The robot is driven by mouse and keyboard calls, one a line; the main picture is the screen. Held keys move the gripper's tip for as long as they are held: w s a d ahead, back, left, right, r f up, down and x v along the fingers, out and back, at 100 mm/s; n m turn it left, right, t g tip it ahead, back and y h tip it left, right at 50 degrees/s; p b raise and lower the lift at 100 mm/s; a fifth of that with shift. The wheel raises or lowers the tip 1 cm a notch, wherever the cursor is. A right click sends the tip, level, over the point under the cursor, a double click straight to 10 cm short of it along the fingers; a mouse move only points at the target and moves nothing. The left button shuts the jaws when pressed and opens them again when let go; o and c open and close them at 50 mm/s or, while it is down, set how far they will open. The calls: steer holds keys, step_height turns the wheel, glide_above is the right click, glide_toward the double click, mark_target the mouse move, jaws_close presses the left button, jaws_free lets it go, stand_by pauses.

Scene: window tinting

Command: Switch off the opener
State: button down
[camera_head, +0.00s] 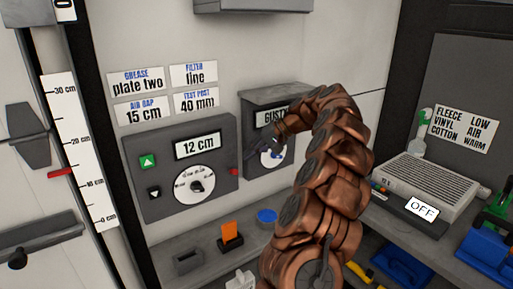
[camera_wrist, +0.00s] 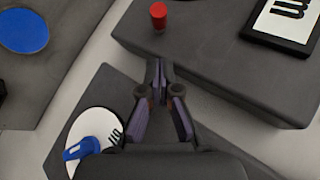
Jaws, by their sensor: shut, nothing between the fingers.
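No label in view reads "opener". A grey control box (camera_head: 140,150) shows "12 cm", with a green up button (camera_head: 148,161), a black down button (camera_head: 154,192) and a round dial (camera_head: 194,185). A red button (camera_head: 234,171) sticks out of its right side; it also shows in the wrist view (camera_wrist: 159,14). My gripper (camera_wrist: 160,66) is shut and empty, its tips pointing towards the red button with a gap between. In the head view my gripper (camera_head: 254,150) is small, between this box and the "GUSTY" box (camera_head: 258,97), partly hidden by my arm.
The "GUSTY" box has a white dial with a blue knob (camera_wrist: 80,149), close to my gripper's left in the wrist view. A blue disc (camera_head: 267,216) and an orange block (camera_head: 230,232) are on the shelf below. A grey vented unit by an "OFF" sign (camera_head: 421,207) stands right.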

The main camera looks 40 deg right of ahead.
mark_target(234, 171)
steer(key=shift+s+a+f+p, duration=0.2)
steer(key=shift+a+f+p, duration=0.2)
steer(key=shift+a, duration=0.4)
steer(key=shift+s+a+f+p, duration=0.15)
steer(key=shift+a+f+p, duration=0.1)
steer(key=shift+a+f, duration=0.4)
steer(key=shift+a, duration=0.25)
